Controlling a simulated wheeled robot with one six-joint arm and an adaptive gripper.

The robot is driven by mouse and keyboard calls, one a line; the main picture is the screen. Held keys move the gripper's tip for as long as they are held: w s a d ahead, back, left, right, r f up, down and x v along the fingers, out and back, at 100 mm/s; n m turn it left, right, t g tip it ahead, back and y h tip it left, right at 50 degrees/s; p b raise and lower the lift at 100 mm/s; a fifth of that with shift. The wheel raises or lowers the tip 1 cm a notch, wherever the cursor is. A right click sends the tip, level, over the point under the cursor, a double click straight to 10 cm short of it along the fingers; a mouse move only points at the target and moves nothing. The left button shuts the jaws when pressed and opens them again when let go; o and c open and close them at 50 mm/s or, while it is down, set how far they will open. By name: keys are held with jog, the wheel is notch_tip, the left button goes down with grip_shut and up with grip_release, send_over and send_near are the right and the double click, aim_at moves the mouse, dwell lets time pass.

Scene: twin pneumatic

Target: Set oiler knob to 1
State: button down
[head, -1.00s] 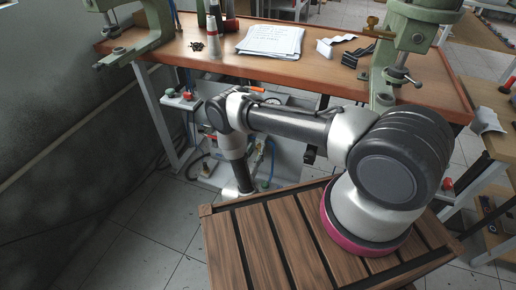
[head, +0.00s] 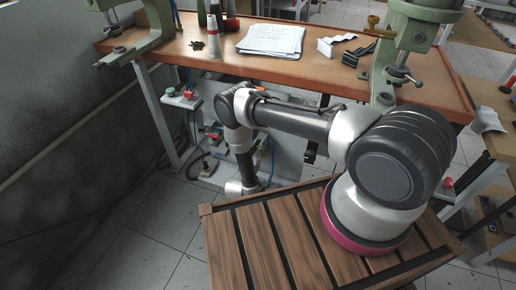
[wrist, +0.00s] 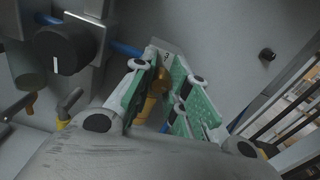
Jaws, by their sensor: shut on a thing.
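In the wrist view, my gripper (wrist: 166,68) has its two green-padded fingers closed around a small brass-coloured piece (wrist: 159,82), which I take to be the oiler knob. The fingers cover most of it, so its setting cannot be read. A small pale label with a dark digit (wrist: 165,57) shows just beyond the fingertips. In the head view my gripper is hidden behind and below my arm, under the table.
A black round knob with a white line (wrist: 62,55) sits left of my fingers, beside metal fittings and a blue tube (wrist: 126,48). A small black button (wrist: 267,54) is on the grey panel at right. The wooden workbench (head: 290,67) overhangs the area.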

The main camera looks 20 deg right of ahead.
jog(key=shift+n, duration=0.3)
jog(key=n, duration=0.4)
jog(key=shift+n, duration=0.3)
jog(key=n, duration=0.4)
jog(key=shift+n, duration=0.3)
jog(key=n, duration=0.5)
jog(key=shift+a+n, duration=0.1)
jog(key=shift+n, duration=2.4)
jog(key=c, duration=1.3)
grip_release()
jog(key=shift+c, duration=0.2)
